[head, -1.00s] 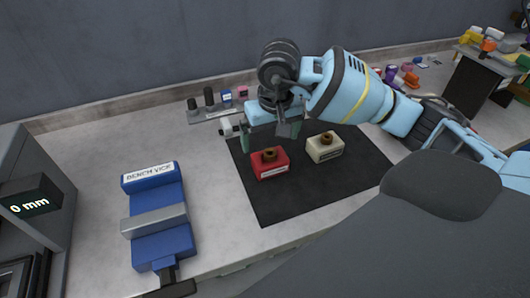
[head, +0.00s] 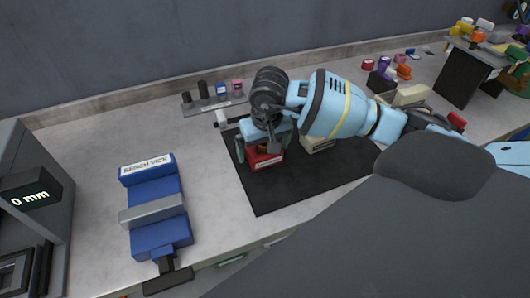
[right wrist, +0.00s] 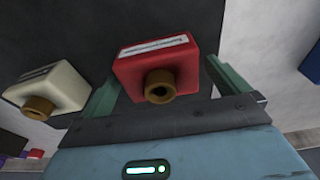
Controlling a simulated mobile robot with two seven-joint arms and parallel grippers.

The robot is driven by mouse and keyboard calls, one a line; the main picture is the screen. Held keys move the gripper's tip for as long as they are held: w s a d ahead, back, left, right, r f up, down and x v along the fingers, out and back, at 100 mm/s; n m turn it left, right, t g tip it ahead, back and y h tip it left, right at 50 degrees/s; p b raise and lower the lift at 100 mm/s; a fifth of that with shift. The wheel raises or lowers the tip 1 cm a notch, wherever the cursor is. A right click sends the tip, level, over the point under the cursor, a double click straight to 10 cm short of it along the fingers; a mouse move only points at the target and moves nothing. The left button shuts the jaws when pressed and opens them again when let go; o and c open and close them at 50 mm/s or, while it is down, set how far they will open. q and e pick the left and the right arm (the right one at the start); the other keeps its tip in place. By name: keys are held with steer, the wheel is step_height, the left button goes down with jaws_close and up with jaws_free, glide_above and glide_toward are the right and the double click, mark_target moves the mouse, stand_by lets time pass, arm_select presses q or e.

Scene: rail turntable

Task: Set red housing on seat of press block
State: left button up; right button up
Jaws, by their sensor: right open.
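The red housing (head: 264,163), a red block with a brass-coloured bushing and a white label, sits on the black mat (head: 290,195). My right gripper (head: 262,152) is above it, pointing down, with its fingers on either side of the housing. In the right wrist view, the red housing (right wrist: 160,66) lies between the open green fingers (right wrist: 163,88); a gap shows on the right side, and contact on the left is unclear. I cannot pick out a press block with a seat for certain. My left gripper is out of view.
A cream housing (head: 320,143) stands beside the red one, partly hidden by my arm. A blue bench vice (head: 157,205) is on the left. A grey machine reading 0 mm (head: 35,195) stands at the far left. A small rack (head: 212,103) is behind the mat.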

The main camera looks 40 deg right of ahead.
steer(key=shift+f, duration=0.45)
steer(key=c, duration=1.5)
steer(key=shift+w+r, duration=0.1)
